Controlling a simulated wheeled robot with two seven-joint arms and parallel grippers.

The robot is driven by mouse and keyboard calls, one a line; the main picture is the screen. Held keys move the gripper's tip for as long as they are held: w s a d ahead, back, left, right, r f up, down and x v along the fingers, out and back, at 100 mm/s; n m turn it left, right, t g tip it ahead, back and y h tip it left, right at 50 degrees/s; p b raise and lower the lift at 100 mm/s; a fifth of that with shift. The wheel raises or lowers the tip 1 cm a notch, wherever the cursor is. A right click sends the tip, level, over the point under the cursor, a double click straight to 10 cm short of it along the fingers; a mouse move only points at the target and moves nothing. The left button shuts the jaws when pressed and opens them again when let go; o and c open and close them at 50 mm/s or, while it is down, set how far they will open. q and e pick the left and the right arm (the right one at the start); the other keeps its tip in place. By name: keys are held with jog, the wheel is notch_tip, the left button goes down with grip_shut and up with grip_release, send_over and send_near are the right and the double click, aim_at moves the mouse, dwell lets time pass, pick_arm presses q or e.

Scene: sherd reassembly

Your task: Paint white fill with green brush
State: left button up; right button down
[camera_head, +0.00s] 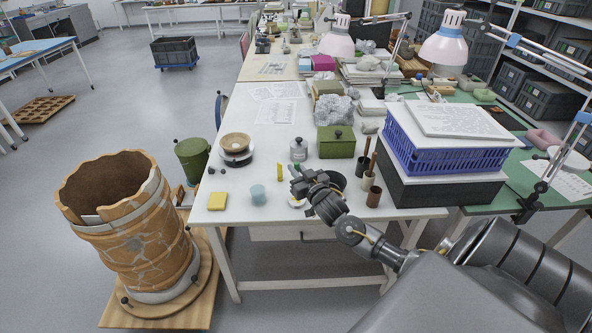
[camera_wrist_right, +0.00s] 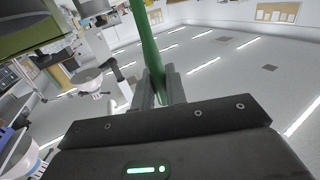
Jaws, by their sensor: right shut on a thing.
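My right gripper (camera_head: 302,186) is over the front of the white table. In the right wrist view its fingers (camera_wrist_right: 160,92) are shut on the green handle of the brush (camera_wrist_right: 147,45). A large brown pot (camera_head: 120,262) with a jagged rim stands at the left on a wooden base, well away from the gripper. Pale whitish fill (camera_head: 135,243) shows in patches and seams on its wall. My left gripper is not in view.

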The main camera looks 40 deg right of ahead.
jog(key=shift+f, duration=0.2)
jog(key=shift+a+r, duration=0.1)
jog(key=shift+w+a, duration=0.2)
jog(key=shift+a, duration=0.05)
dwell(0.4)
jog(key=shift+s+d+p, duration=0.45)
jog(key=shift+s+d, duration=0.1)
jog(key=shift+d, duration=0.15)
notch_tip(320, 180, up, 5)
jog(key=p, duration=0.5)
